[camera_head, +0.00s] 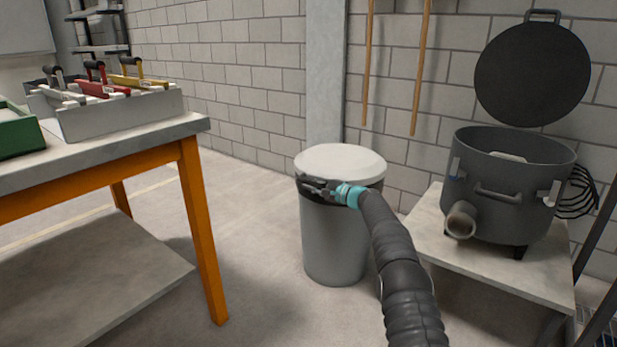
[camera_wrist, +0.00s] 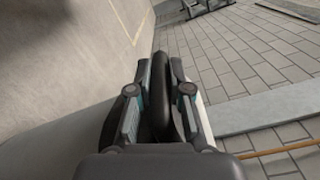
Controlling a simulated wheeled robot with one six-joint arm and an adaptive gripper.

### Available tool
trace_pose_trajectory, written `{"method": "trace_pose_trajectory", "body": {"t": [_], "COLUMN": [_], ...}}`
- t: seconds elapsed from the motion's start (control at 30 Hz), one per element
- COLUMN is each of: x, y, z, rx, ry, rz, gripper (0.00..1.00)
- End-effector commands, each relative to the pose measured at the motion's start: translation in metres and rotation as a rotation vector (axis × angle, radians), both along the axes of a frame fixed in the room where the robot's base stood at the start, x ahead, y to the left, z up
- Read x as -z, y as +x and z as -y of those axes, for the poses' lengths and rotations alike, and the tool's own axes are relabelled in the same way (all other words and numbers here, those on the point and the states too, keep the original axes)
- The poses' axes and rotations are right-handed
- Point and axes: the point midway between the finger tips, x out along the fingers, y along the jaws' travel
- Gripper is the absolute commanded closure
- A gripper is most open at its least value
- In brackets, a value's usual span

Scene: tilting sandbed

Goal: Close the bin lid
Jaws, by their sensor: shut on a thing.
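The grey bin (camera_head: 335,245) stands upright on the floor in the middle of the head view. Its round white lid (camera_head: 340,158) lies about level over the top; I cannot tell whether it is fully seated. A dark rim strip (camera_wrist: 160,95) runs just below the lid. My gripper (camera_head: 308,184) is at the near left side of the bin, just under the lid's edge. In the wrist view my gripper (camera_wrist: 160,85) has its fingers on both sides of the dark strip, shut on it. Whether this strip belongs to the lid or the bin cannot be told.
A workbench (camera_head: 190,125) with orange legs stands at left, with a tool box (camera_head: 120,117) on it. A dark pot (camera_head: 508,185) with a raised lid sits on a low stand (camera_head: 430,235) at right. The block wall is behind; floor left of the bin is clear.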

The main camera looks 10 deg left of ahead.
Motion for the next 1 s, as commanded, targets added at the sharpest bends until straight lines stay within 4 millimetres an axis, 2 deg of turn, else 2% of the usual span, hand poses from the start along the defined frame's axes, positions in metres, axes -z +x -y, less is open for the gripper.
{"method": "trace_pose_trajectory", "body": {"t": [0.2, 0.67, 0.7, 0.8, 1.0], "x": [0.014, 0.022, 0.023, 0.023, 0.021], "y": [0.004, 0.005, 0.005, 0.005, 0.005], "z": [0.002, 0.003, 0.003, 0.003, 0.003], "rx": [0.003, 0.003, 0.003, 0.004, 0.004], "ry": [0.0, -0.003, -0.003, -0.003, -0.002], "rz": [0.0, -0.007, -0.007, -0.008, -0.006], "gripper": [1.0, 1.0, 0.8, 0.57, 0.57]}}
